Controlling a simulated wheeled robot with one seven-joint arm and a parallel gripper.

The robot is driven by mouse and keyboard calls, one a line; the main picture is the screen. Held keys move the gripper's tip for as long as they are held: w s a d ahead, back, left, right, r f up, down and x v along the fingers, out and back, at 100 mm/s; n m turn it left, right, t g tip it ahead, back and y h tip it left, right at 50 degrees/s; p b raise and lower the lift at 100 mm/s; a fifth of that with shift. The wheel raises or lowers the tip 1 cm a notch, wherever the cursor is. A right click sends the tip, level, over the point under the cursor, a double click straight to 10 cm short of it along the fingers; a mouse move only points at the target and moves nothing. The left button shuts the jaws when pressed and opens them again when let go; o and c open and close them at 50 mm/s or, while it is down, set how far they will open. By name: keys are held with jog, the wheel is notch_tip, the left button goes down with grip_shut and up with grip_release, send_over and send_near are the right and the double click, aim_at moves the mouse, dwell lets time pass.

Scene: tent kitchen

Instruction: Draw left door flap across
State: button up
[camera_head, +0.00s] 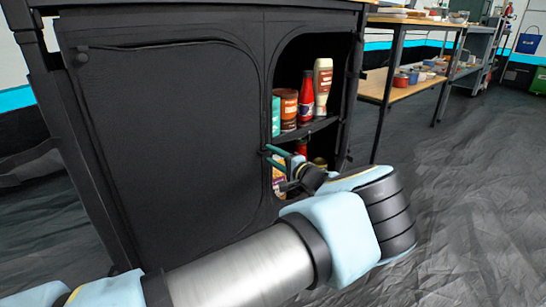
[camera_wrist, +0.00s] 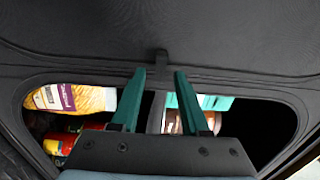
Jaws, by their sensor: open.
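The left door flap (camera_head: 170,130) is a black fabric panel. It lies flat over the left side of the black cupboard (camera_head: 50,40). A small dark tab (camera_wrist: 162,56) stands out from the black fabric by the opening's edge. My gripper (camera_head: 268,154) has green fingers and is at the upright strip between the flap and the right opening. In the wrist view my gripper (camera_wrist: 160,72) is open, with the tab just beyond and between its fingertips. I cannot tell whether they touch it. My wrist hides the lower right part of the opening.
The uncovered right opening shows a shelf with a red bottle (camera_head: 306,98), a pale bottle (camera_head: 322,82) and a brown jar (camera_head: 288,108). A yellow packet (camera_wrist: 72,98) is inside too. A wooden-topped table (camera_head: 400,90) stands to the right. The dark floor (camera_head: 470,190) there is clear.

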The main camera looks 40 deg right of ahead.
jog(key=s+p, duration=0.3)
jog(key=s, duration=0.7)
jog(key=shift+s+a, duration=0.35)
jog(key=shift+a, duration=0.05)
